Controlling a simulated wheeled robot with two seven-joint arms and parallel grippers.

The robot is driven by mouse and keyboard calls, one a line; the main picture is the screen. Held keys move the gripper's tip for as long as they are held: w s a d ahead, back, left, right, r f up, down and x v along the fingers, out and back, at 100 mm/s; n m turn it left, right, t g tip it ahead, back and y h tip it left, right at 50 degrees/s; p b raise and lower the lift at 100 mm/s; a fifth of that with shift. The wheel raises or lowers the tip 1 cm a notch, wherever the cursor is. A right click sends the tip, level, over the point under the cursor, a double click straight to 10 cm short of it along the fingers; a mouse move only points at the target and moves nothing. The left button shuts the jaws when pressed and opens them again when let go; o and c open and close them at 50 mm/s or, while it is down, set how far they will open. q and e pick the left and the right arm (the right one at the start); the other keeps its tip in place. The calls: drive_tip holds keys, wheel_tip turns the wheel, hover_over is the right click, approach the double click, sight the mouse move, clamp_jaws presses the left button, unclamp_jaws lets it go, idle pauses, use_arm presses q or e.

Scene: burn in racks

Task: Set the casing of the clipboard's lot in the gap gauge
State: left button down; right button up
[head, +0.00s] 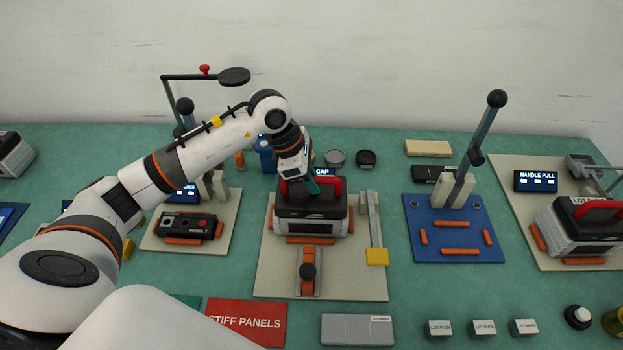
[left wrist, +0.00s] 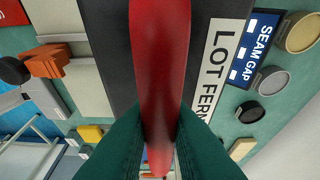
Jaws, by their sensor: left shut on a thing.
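My left gripper (head: 300,185) is shut on the red handle (left wrist: 157,60) of a dark-topped, grey casing (head: 312,222). Its white label reads "LOT FERN" in the left wrist view (left wrist: 213,80). The casing is upright at the gap gauge (head: 275,280), a beige plate with an orange stop in front of the casing and an orange clamp with a black knob nearer me. I cannot tell if the casing rests fully on the plate. The gauge's screen reads "SEAM GAP" in the left wrist view (left wrist: 255,50). I cannot make out a clipboard. My right gripper is out of view.
Another red-handled casing (head: 582,225) stands on the handle-pull station at right; a third (head: 12,155) is at the far left. A blue lever fixture (head: 430,240), a panel unit (head: 187,225), a "STIFF PANELS" red sheet (head: 245,322) and a grey case (head: 357,330) surround the gauge.

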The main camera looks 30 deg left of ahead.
use_arm(q)
drive_tip(key=c, duration=1.3)
unclamp_jaws()
